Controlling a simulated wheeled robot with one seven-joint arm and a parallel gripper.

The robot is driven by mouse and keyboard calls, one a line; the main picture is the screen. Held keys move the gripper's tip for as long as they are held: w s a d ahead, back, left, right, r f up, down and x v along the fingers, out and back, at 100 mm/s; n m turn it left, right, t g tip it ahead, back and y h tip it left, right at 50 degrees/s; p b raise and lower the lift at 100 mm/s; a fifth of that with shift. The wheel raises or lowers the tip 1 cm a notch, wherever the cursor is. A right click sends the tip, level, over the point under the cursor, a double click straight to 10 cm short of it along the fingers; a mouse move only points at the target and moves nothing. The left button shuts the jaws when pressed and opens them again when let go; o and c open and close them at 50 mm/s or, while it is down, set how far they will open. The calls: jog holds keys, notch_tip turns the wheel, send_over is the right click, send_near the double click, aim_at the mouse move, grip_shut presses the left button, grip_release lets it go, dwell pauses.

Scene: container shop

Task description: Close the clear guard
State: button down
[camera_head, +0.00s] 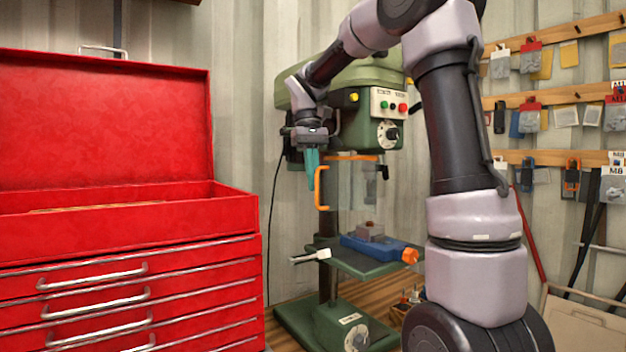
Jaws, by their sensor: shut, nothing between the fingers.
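The clear guard (345,188) is a transparent panel with an orange top edge and an orange handle (319,188) on its left side. It hangs below the head of the green drill press (362,108), above the work table. My gripper (312,165) points down just left of and above the handle, with its teal fingers together. It appears close to the handle's upper end; I cannot tell whether it touches.
A red tool chest (120,235) with an open lid fills the left. A blue vise (375,247) with an orange knob sits on the green drill table (365,268). Wooden wall rails (550,97) with hanging packets are at right. Open space lies between chest and press.

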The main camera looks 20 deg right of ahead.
jog(key=shift+s+d, duration=0.2)
jog(key=shift+s, duration=0.1)
jog(key=shift+s+n, duration=0.1)
jog(key=shift+n, duration=0.2)
jog(key=shift+s+d+n+h, duration=0.3)
jog(key=shift+s+d+n, duration=0.25)
jog(key=shift+s+n, duration=0.25)
jog(key=s+d+n+t+h, duration=0.1)
jog(key=s+d+n, duration=0.4)
jog(key=d+n, duration=0.3)
jog(key=w+d+n+t, duration=0.2)
jog(key=w+d+n, duration=0.1)
jog(key=d+n, duration=0.7)
jog(key=shift+w+d+n+t+h, duration=0.3)
jog(key=shift+d+n+t, duration=0.1)
jog(key=shift+d, duration=0.95)
jog(key=shift+a, duration=0.1)
